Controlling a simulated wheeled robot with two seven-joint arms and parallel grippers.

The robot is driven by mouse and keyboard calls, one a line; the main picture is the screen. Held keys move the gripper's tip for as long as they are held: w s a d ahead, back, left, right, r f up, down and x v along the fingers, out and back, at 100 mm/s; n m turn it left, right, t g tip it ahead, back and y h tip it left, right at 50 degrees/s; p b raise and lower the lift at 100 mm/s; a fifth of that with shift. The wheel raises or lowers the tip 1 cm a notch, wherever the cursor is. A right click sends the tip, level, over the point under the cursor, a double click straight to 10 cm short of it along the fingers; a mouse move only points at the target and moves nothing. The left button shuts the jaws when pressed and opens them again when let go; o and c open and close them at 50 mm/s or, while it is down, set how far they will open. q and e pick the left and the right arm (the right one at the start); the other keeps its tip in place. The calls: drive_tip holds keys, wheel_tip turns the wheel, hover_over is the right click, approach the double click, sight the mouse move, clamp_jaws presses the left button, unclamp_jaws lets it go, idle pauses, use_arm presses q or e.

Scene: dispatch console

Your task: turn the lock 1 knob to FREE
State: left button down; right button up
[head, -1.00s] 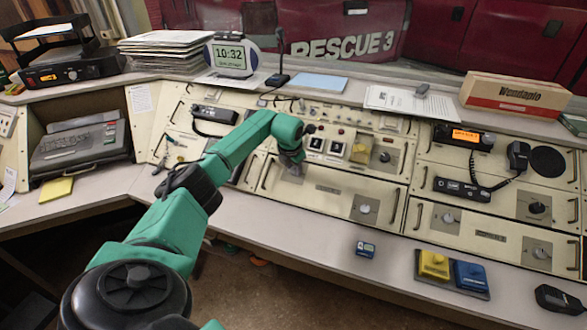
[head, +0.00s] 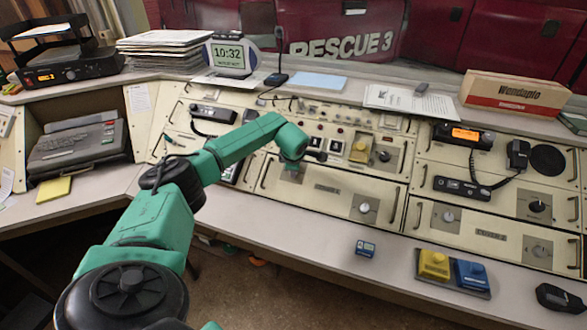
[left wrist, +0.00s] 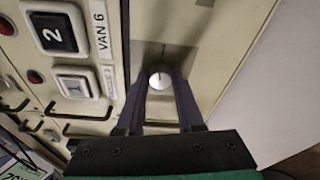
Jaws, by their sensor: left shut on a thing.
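In the left wrist view a small round silver-white knob (left wrist: 161,79) sits on a grey plate (left wrist: 186,55) of the cream console. A thin line shows on its face, and a short dark mark stands on the plate above it. My left gripper (left wrist: 161,86) is shut on this knob, one dark finger on each side. I take it for the lock 1 knob; no lock label or FREE mark is readable. In the head view my green left arm reaches to the console and hides the knob and most of the gripper. My right gripper is not in view.
Other knobs (head: 365,207) and drawer handles stand out from the console front. A yellow and blue button pair (head: 453,272) is on the front ledge.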

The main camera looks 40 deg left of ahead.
use_arm(q)
drive_tip(key=shift+f+m, duration=0.1)
drive_tip(key=shift+m, duration=1.1)
drive_tip(key=shift+t, duration=0.3)
drive_tip(key=c, duration=0.5)
unclamp_jaws()
drive_tip(key=shift+s+d, duration=0.1)
drive_tip(key=b+v, duration=0.1)
drive_tip(key=v, duration=1.3)
drive_tip(key=shift+d+r, duration=0.2)
